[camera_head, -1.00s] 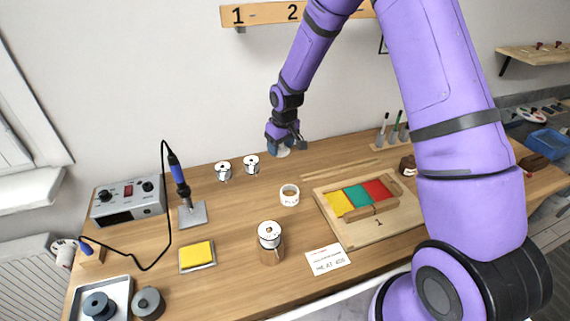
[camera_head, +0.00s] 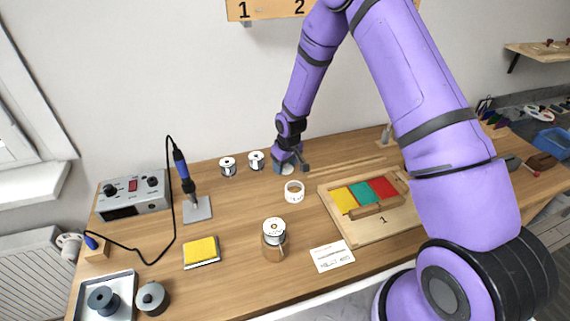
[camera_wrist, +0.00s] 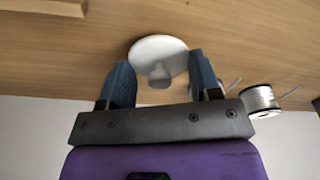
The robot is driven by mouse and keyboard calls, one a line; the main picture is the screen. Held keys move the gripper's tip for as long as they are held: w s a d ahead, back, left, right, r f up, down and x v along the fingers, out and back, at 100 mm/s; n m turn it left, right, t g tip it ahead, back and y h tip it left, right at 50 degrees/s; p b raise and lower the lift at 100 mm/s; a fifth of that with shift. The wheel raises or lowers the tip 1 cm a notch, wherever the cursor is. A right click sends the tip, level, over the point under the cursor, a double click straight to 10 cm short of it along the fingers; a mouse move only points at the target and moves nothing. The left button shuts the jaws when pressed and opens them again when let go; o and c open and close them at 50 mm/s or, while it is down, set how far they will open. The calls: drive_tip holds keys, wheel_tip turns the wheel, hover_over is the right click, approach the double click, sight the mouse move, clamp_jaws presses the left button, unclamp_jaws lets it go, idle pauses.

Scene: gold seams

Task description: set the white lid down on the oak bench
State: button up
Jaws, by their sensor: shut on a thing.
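The white lid (camera_wrist: 158,52) is a round disc with a knob, seen between the fingers of my gripper (camera_wrist: 162,78) in the wrist view. My gripper is shut on it. In the head view my gripper (camera_head: 288,164) is low over the back of the oak bench (camera_head: 232,215), and a pale bit of the lid (camera_head: 287,170) shows beneath it. The lid is at or very near the bench top; whether it touches I cannot tell.
Two wire spools (camera_head: 228,167) (camera_head: 256,160) stand left of my gripper. A white tape ring (camera_head: 294,191) is just in front of it. The wooden tray with coloured panels (camera_head: 350,235) lies to the right. Bare bench lies between the spools and the yellow sponge (camera_head: 201,251).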

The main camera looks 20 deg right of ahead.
drive_tip(key=shift+f, duration=0.15)
drive_tip(key=o, duration=0.9)
wheel_tip(320, 180, up, 12)
drive_tip(key=s, duration=0.1)
drive_tip(key=shift+s+d+r, duration=0.2)
drive_tip(key=shift+s+d, duration=0.15)
wheel_tip(320, 180, up, 15)
drive_tip(key=m+t, duration=0.1)
hover_over(289, 170)
drive_tip(key=s+d, duration=0.2)
drive_tip(key=s, duration=0.4)
drive_tip(key=s+d+r+m+t+h, duration=0.1)
drive_tip(key=s+d+r, duration=0.1)
drive_tip(key=s+r, duration=0.65)
drive_tip(key=s+d+r+m, duration=0.1)
drive_tip(key=s+r, duration=0.3)
drive_tip(key=s, duration=0.6)
drive_tip(key=s+d+r+m+t, duration=0.1)
drive_tip(key=s+r, duration=0.3)
drive_tip(key=s, duration=0.7)
drive_tip(key=shift+s+r+m+t, duration=0.25)
drive_tip(key=shift+m+t, duration=0.05)
